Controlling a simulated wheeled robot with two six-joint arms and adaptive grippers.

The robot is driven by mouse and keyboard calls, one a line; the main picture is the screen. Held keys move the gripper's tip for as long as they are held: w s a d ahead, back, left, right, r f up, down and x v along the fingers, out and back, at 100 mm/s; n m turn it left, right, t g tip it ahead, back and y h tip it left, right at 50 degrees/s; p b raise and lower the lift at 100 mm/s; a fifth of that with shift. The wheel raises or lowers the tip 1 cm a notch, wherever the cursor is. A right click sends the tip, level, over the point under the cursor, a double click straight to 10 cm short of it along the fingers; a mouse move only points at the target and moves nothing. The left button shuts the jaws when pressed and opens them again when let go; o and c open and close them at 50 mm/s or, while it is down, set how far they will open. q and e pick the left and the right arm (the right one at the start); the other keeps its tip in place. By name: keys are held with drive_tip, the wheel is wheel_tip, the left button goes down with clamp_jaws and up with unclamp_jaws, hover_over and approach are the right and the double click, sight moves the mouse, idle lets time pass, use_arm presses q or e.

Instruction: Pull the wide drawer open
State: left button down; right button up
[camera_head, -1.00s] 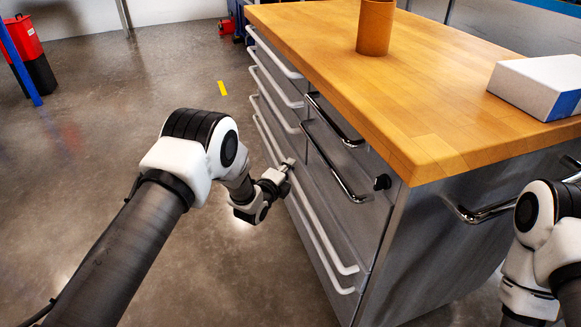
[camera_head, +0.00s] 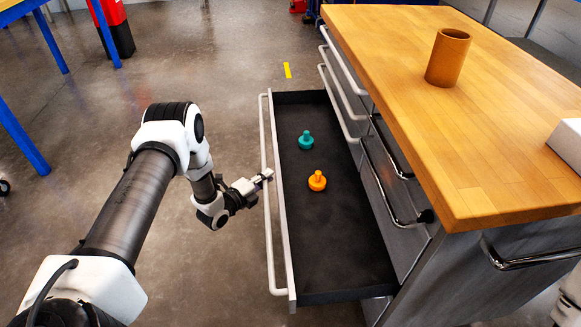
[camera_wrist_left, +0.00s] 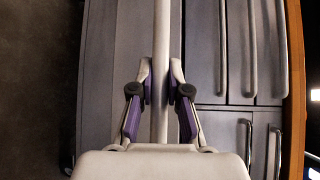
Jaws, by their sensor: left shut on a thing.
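The wide drawer (camera_head: 330,240) stands pulled out to the left of the cabinet in the head view, with a dark interior. Its long pale bar handle (camera_head: 267,225) runs along its front. My left gripper (camera_head: 268,175) is at the middle of this handle, shut on it. In the left wrist view the handle (camera_wrist_left: 161,60) passes between the two purple-padded fingers of the left gripper (camera_wrist_left: 160,88). A teal knobbed piece (camera_head: 306,141) and an orange knobbed piece (camera_head: 317,181) stand inside the drawer. My right gripper is not in view.
The cabinet has a wooden top (camera_head: 480,130) with a brown cylinder (camera_head: 447,58) and a white box (camera_head: 568,142) on it. Other drawers with bar handles are shut. Open floor (camera_head: 210,90) lies left of the drawer.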

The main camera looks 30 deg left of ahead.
use_arm(q)
drive_tip(key=s+a+p, duration=0.2)
drive_tip(key=s+a, duration=0.2)
drive_tip(key=a, duration=0.1)
drive_tip(key=shift+a, duration=0.35)
drive_tip(key=shift+f, duration=0.1)
drive_tip(key=c, duration=1.4)
unclamp_jaws()
drive_tip(key=v, duration=1.2)
drive_tip(key=shift+a, duration=0.1)
